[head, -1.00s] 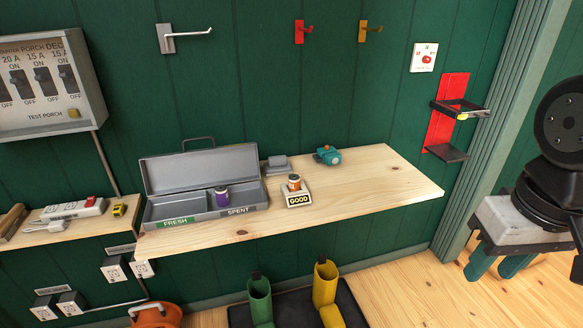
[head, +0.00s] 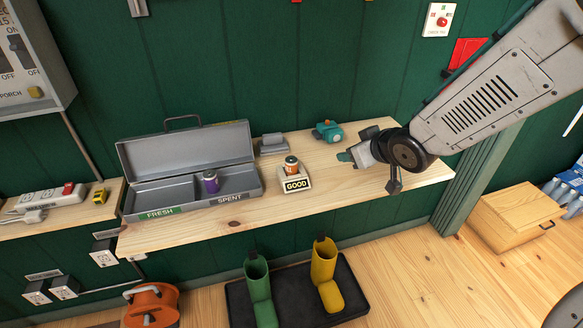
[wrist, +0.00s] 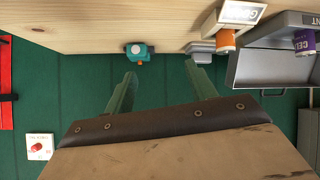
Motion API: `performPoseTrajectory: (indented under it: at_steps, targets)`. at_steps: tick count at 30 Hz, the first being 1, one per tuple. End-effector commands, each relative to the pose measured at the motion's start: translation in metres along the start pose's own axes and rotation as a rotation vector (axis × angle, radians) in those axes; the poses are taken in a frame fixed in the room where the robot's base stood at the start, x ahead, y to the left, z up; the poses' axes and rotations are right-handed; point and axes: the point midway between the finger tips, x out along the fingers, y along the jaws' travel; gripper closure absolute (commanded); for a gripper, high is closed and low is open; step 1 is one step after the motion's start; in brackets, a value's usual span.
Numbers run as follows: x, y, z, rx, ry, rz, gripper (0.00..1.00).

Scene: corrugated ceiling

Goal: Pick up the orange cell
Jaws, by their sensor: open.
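The orange cell (head: 291,164) stands upright in a small cradle with a "GOOD" sign (head: 295,184) on the wooden shelf. In the wrist view the orange cell (wrist: 226,40) shows at the upper right, beside the sign (wrist: 240,13). My gripper (head: 344,157) is over the right part of the shelf, to the right of the cell and apart from it. In the wrist view its two green fingers (wrist: 160,84) are spread with nothing between them.
A grey case (head: 190,152) with FRESH and SPENT compartments stands left of the cell; a purple cell (head: 210,182) is in SPENT. A teal device (head: 328,131) and a grey block (head: 271,144) sit at the back of the shelf. The shelf's front right is clear.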

Motion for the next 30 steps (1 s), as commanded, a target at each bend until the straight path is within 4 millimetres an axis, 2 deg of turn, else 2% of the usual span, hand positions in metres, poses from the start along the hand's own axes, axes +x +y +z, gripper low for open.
performPoseTrajectory:
  at_steps: [1,3,6,9,14,30]
  targets:
    - [0.020,-0.018,0.002,-0.016,0.049,-0.065,0.44]
    - [0.037,-0.040,0.000,-0.030,0.125,-0.149,0.44]
    - [0.050,-0.067,0.000,-0.032,0.211,-0.250,0.44]
    - [0.056,-0.084,0.000,-0.028,0.267,-0.319,0.44]
    - [0.065,-0.097,-0.003,-0.023,0.303,-0.362,0.44]
    - [0.122,-0.122,-0.027,-0.022,0.303,-0.360,0.44]
